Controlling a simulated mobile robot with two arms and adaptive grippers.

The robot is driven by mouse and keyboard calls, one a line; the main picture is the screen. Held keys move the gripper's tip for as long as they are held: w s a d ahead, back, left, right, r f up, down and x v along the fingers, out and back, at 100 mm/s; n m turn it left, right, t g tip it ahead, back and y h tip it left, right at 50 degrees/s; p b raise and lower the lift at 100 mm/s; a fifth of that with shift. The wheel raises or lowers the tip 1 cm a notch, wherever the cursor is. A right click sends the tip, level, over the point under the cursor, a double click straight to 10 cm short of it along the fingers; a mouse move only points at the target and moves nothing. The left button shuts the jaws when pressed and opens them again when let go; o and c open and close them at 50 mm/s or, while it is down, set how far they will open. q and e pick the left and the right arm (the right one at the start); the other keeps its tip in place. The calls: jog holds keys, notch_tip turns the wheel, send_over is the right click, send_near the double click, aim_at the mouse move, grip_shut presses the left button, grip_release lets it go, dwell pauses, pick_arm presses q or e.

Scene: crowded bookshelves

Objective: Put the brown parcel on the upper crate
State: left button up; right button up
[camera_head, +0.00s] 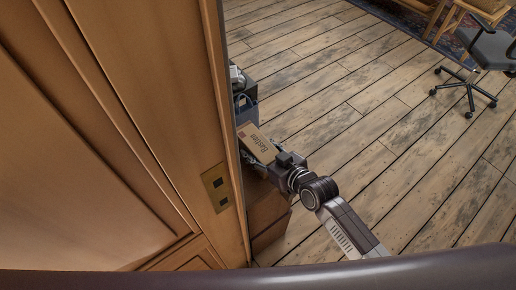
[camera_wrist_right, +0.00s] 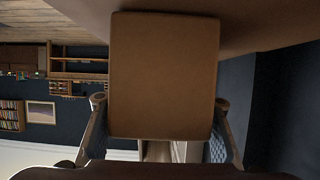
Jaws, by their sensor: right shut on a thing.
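The brown parcel (camera_head: 257,142) has dark print on its face and shows just right of the door edge in the head view. My right gripper (camera_head: 271,162) is shut on it from the near side. In the right wrist view the parcel (camera_wrist_right: 163,75) fills the middle, with a finger of my right gripper (camera_wrist_right: 160,122) on either side. I cannot clearly make out the upper crate; the door may hide it. My left gripper is not in view.
A wooden door (camera_head: 110,130) covers the left of the head view. Behind its edge is a dark holder (camera_head: 246,102) with small items. A reddish-brown box-like thing (camera_head: 268,218) stands below the parcel. Plank floor (camera_head: 400,150) is free rightward, up to an office chair (camera_head: 488,50).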

jog(key=o, duration=1.5)
jog(key=shift+f, duration=0.1)
jog(key=shift+c, duration=0.2)
jog(key=v, duration=1.2)
jog(key=shift+p, duration=0.3)
jog(key=shift+s, duration=0.1)
